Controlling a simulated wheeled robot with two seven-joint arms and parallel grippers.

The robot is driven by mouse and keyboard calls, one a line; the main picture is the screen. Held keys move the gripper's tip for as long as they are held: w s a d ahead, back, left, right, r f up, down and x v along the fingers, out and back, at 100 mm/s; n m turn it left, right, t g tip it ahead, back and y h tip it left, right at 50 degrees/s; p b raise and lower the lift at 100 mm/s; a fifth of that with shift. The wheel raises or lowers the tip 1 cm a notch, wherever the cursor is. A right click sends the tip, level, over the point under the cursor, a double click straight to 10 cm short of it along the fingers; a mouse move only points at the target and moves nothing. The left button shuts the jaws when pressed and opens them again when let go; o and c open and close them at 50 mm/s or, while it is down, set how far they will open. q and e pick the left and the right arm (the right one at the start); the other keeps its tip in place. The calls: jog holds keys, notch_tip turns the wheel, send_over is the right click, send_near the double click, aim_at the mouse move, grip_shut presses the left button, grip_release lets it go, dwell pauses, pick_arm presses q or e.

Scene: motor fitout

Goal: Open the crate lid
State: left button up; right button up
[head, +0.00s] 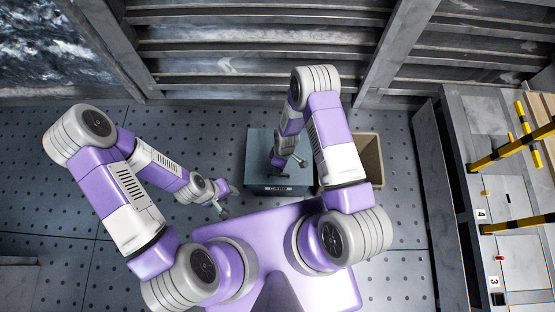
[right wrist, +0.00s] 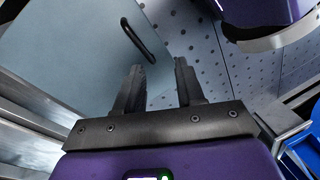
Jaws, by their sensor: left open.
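The grey-blue crate (head: 258,150) stands on the floor in front of me, with a small dark label on its near side. Its lid (right wrist: 80,45) looks flat and closed, with a black handle (right wrist: 137,40) near one edge in the right wrist view. My right gripper (head: 289,164) is over the crate; the right wrist view shows its fingers (right wrist: 158,68) apart and empty near the lid edge by the handle. I cannot tell whether they touch the lid. My left gripper (head: 224,207) is open and empty, low to the left of the crate.
An open tan box (head: 371,160) stands right beside the crate. A bench (head: 522,262) with numbered spots and yellow-black bars (head: 500,152) runs along the right. A slatted metal wall (head: 250,48) is behind. The perforated floor (head: 60,180) is clear at left.

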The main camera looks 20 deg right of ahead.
jog(key=f+n+b, duration=0.1)
jog(key=f, duration=0.2)
jog(key=w+f+n+b, duration=0.1)
jog(key=f+n, duration=0.1)
jog(key=f, duration=0.2)
jog(key=f+n+h, duration=0.1)
jog(key=f, duration=0.2)
jog(key=shift+w+f+b, duration=0.25)
jog(key=shift+w+b, duration=0.1)
jog(key=shift+b, duration=0.05)
jog(key=shift+c, duration=0.3)
jog(key=shift+a, duration=0.1)
grip_shut()
